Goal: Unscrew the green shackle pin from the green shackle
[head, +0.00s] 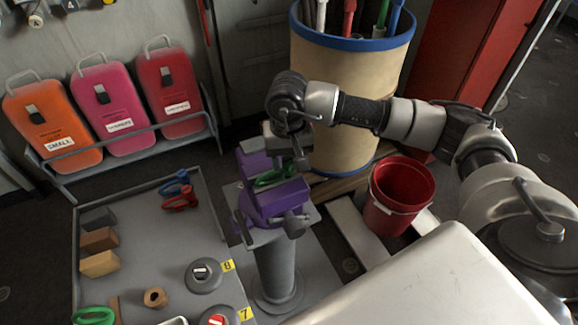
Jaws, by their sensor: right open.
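A green shackle (275,178) sits in the jaws of the purple vise (274,202), which stands on a grey pedestal. My right gripper (296,153) comes from the upper right and is over the vise, just above the green shackle. It is open, and nothing shows between its fingers. The gripper and vise hide part of the shackle, and I cannot make out its pin clearly. I cannot tell whether the fingers touch the shackle. My left gripper is not in view.
A grey table (150,235) at left holds red shackle (180,198), blue shackle (176,182), blocks (99,240) and another green item (93,316). A red bucket (398,195) and tan barrel (335,110) stand right of and behind the vise.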

